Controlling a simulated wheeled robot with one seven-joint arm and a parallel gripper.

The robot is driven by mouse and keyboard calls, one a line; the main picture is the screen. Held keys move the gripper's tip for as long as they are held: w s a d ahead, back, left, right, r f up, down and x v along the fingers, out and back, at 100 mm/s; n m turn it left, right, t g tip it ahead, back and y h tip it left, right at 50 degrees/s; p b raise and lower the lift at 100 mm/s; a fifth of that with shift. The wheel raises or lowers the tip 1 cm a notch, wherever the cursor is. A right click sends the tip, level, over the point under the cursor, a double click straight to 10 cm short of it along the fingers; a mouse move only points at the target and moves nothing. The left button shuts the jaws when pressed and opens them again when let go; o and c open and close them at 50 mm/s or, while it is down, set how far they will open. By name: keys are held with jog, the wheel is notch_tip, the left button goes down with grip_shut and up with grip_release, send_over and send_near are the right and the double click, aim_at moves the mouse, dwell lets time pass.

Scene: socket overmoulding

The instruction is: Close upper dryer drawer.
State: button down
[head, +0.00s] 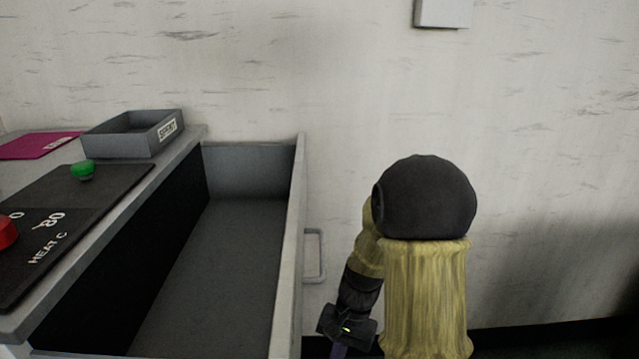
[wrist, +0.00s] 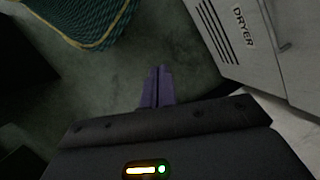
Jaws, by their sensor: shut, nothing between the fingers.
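The upper dryer drawer (head: 230,250) stands pulled out in the head view, and its inside looks empty. Its front panel (head: 296,210) has a grey bar handle (head: 314,256) on the outer face. My gripper is to the right of the drawer front, low in the head view, with its fingertips mostly cut off by the bottom edge. In the wrist view the purple fingers (wrist: 157,88) are together, holding nothing, and point down toward the floor. The grey dryer cabinet with its DRYER label (wrist: 243,27) is at the upper right there.
The dryer top carries a dark control panel (head: 70,215) with green and red buttons, a grey tray (head: 105,145) and a magenta sheet (head: 35,146). A pale wall stands behind. A green-blue woven item (wrist: 85,25) lies at the wrist view's upper left.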

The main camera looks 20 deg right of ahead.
jog(key=w+d+r+m+t+y+p, duration=0.1)
jog(key=w+d+r+m+y+p, duration=0.25)
jog(key=r+p, duration=0.55)
jog(key=w+d+r+m+y+p, duration=0.25)
jog(key=r+m+y+p, duration=0.35)
jog(key=p, duration=0.4)
jog(key=m+t+y+p, duration=0.45)
jog(key=t+p, duration=0.25)
jog(key=p, duration=0.6)
send_near(319, 231)
jog(key=s+d+r, duration=0.1)
jog(key=d+r, duration=0.3)
jog(key=shift+f, duration=0.1)
jog(key=shift+a, duration=0.1)
jog(key=p+x, duration=0.1)
jog(key=x, duration=0.3)
jog(key=p+x, duration=0.2)
jog(key=x, duration=0.3)
jog(key=p+x, duration=0.1)
jog(key=x, duration=0.3)
jog(key=shift+a+f, duration=0.35)
jog(key=shift+a, duration=0.15)
jog(key=shift+w, duration=0.15)
